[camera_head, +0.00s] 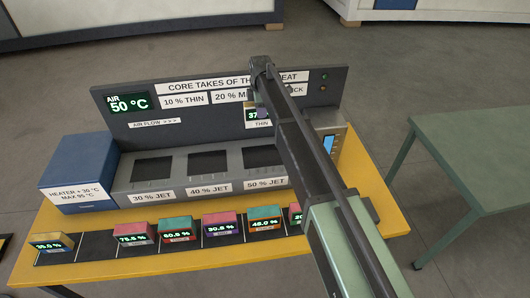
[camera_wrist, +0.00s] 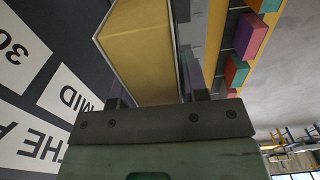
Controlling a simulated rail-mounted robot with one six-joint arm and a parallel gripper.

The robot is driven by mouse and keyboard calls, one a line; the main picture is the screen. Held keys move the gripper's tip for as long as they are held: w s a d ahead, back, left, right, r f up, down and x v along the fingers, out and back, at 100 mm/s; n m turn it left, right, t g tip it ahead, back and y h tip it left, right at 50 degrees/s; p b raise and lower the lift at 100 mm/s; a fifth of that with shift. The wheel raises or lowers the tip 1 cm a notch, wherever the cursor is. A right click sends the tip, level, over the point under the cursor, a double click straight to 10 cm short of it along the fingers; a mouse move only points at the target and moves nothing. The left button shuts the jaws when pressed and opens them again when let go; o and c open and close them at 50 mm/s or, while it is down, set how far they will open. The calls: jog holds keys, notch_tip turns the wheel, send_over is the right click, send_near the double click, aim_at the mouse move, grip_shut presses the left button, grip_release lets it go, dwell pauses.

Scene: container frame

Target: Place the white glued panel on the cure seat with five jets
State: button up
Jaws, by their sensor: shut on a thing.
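My gripper (camera_head: 262,97) is at the upright back board of the bench, in front of its right half. In the wrist view its two fingers (camera_wrist: 158,92) are shut on a block (camera_wrist: 142,45) with a broad yellow face and pale edges. In the head view a dark readout starting with "37" (camera_head: 251,115), over a "THIN" label, shows at my gripper, partly hidden by my arm. No plainly white panel shows. The jet bench (camera_head: 120,180) has dark square openings marked 30 % JET (camera_head: 153,168), 40 % JET (camera_head: 208,162) and 50 % JET (camera_head: 264,156); no five-jet seat is identifiable.
Several coloured blocks with percent readouts, such as the red one (camera_head: 135,234), stand along the yellow table's (camera_head: 190,265) front. A blue heater box (camera_head: 78,172) is at left. The back board's display (camera_head: 128,103) reads AIR 50 °C. A green table (camera_head: 480,150) stands right.

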notch_tip(320, 180, down, 18)
jog(key=b, duration=1.6)
jog(key=shift+d+f, duration=0.15)
jog(key=shift+f, duration=0.1)
jog(key=shift+r, duration=0.3)
jog(key=shift+f, duration=0.2)
jog(key=o, duration=1)
jog(key=shift+o, duration=0.2)
jog(key=shift+r, duration=0.1)
